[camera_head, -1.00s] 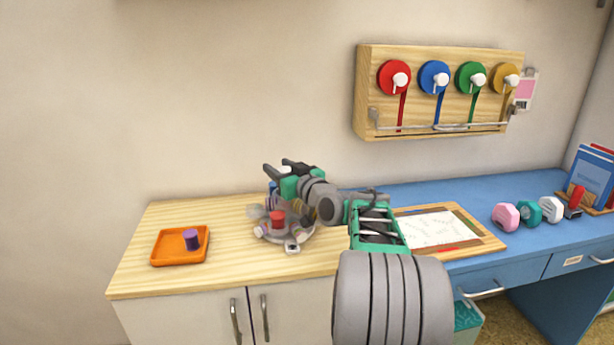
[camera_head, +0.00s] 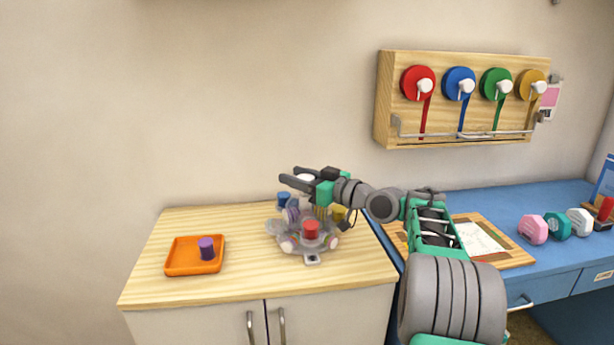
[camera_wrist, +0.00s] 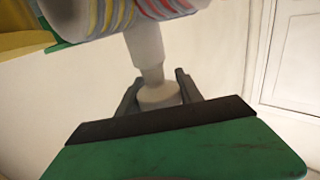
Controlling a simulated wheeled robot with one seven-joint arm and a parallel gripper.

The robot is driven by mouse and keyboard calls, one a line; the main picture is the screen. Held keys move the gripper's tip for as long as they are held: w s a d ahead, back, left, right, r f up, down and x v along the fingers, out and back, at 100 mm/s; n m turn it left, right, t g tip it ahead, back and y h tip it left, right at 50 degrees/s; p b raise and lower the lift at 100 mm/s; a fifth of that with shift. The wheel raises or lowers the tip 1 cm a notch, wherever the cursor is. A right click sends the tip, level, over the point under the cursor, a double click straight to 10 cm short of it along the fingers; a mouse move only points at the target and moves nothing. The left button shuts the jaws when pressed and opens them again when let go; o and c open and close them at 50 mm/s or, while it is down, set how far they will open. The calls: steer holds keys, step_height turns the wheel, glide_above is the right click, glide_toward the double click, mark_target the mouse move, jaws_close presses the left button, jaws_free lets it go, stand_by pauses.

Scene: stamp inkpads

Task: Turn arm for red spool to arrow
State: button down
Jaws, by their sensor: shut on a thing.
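A grey carousel (camera_head: 275,229) with several arms stands on the wooden counter. Its red spool (camera_head: 311,230) is at the front, almost straight behind a small pale tab (camera_head: 312,259) with a dark mark, too small to read as an arrow. A blue spool (camera_head: 284,199) is at the back left, a yellow one (camera_head: 338,213) at the right. My gripper (camera_head: 296,181) is above the carousel, shut on the white centre knob (camera_head: 305,177). In the wrist view, the knob (camera_wrist: 158,95) sits between both fingers, with striped spools (camera_wrist: 115,14) at the top edge.
An orange tray (camera_head: 172,267) with a purple spool (camera_head: 206,248) lies at the left. A wall board (camera_head: 384,115) holds red, blue, green and yellow tape reels. Bare counter lies between tray and carousel.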

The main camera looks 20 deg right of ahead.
stand_by(0.4)
steer(key=c, duration=0.8)
jaws_free()
steer(key=v, duration=0.7)
steer(key=shift+s+d, duration=0.25)
steer(key=shift+s, duration=0.05)
